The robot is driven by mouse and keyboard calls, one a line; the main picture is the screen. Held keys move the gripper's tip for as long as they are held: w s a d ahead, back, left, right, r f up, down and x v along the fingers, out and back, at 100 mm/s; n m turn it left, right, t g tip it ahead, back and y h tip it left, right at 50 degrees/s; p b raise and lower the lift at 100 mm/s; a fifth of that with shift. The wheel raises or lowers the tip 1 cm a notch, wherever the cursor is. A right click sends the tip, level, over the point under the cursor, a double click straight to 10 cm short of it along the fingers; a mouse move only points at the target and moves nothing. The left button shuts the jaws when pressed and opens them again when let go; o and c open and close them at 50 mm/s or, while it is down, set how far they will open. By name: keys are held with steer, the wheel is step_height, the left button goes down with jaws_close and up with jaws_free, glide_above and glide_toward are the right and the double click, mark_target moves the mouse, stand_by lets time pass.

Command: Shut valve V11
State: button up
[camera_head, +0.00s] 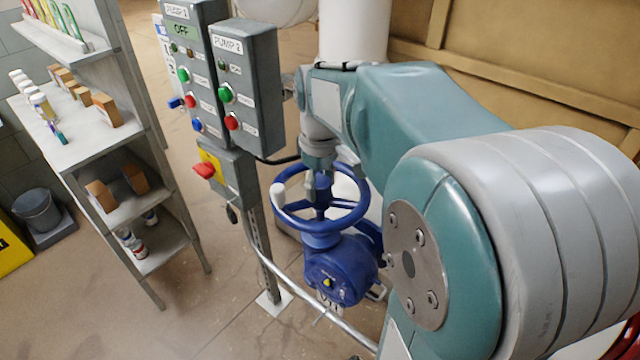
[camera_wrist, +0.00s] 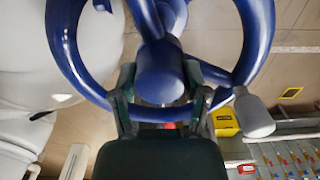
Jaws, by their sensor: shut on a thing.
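The blue valve handwheel (camera_head: 347,218) sits level on a blue gearbox body (camera_head: 340,270) in the head view. A tag below the body is partly hidden and seems to read V11. The wheel has a pale spinner knob (camera_head: 277,195) on its left rim; the knob (camera_wrist: 253,113) is at right in the wrist view. My gripper (camera_head: 320,168) points down over the wheel's centre. In the wrist view its fingers (camera_wrist: 162,100) stand on either side of the blue hub (camera_wrist: 160,75), shut on it. My arm hides the area right of the valve.
Pump control boxes (camera_head: 248,90) with coloured buttons stand on a post close left of the valve. A grey box with a red switch (camera_head: 204,170) is below them. A shelf (camera_head: 90,140) with small goods stands at left. A pale conduit (camera_head: 310,300) runs near the floor.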

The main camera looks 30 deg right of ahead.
steer(key=m, duration=0.6)
steer(key=shift+f+m, duration=0.15)
steer(key=shift+m, duration=0.15)
steer(key=m, duration=0.7)
steer(key=shift+m, duration=0.4)
steer(key=m, duration=0.7)
steer(key=shift+m, duration=0.3)
steer(key=m, duration=0.7)
